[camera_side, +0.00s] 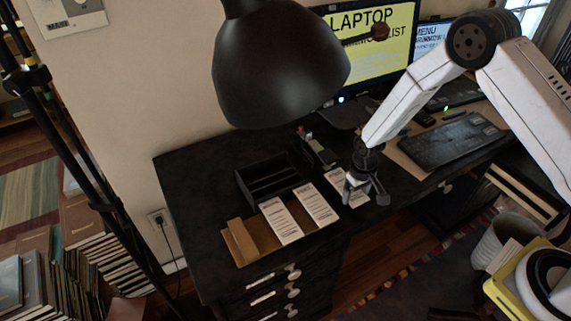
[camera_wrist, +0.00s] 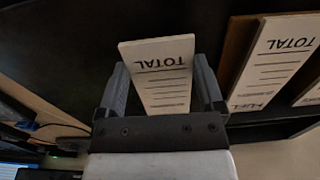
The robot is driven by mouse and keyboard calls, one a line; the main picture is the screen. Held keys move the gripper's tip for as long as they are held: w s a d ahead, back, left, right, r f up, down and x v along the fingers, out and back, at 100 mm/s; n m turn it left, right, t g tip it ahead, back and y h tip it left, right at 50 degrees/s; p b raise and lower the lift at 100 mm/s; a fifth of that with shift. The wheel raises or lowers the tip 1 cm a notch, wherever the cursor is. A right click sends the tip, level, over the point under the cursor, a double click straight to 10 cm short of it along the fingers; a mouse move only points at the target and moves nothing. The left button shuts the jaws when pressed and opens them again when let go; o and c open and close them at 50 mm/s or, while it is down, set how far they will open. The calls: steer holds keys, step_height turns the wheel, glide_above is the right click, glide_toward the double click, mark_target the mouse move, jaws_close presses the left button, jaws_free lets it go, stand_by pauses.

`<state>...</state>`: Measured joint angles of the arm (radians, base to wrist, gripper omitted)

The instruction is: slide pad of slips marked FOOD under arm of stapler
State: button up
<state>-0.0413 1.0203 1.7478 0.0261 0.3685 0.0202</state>
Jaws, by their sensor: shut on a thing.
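My gripper (camera_side: 366,188) is shut on a white pad of slips (camera_side: 345,187) near the desk's front edge. In the wrist view, the fingers grip this pad (camera_wrist: 162,78) by its two long sides. Its printed lines and the word TOTAL show upside down at the far end. The near end with its heading is hidden behind the gripper, so I cannot read FOOD. A dark upright thing (camera_side: 318,148), apparently the stapler, stands behind and left of the held pad in the side view. The gap under its arm is not clear. The pad is apart from it.
Two other pads (camera_side: 281,221) (camera_side: 316,203) lie left of the held one on a brown board (camera_side: 240,242). A black tray (camera_side: 268,178) stands behind them. A lamp shade (camera_side: 280,65) hangs above. A keyboard (camera_side: 452,142) lies to the right. Bare desk shows at back left.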

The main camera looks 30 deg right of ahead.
steer(key=shift+w+f, duration=0.1)
steer(key=shift+w, duration=2.15)
steer(key=o, duration=0.9)
steer(key=shift+d+r, duration=0.1)
steer(key=shift+r, duration=3.85)
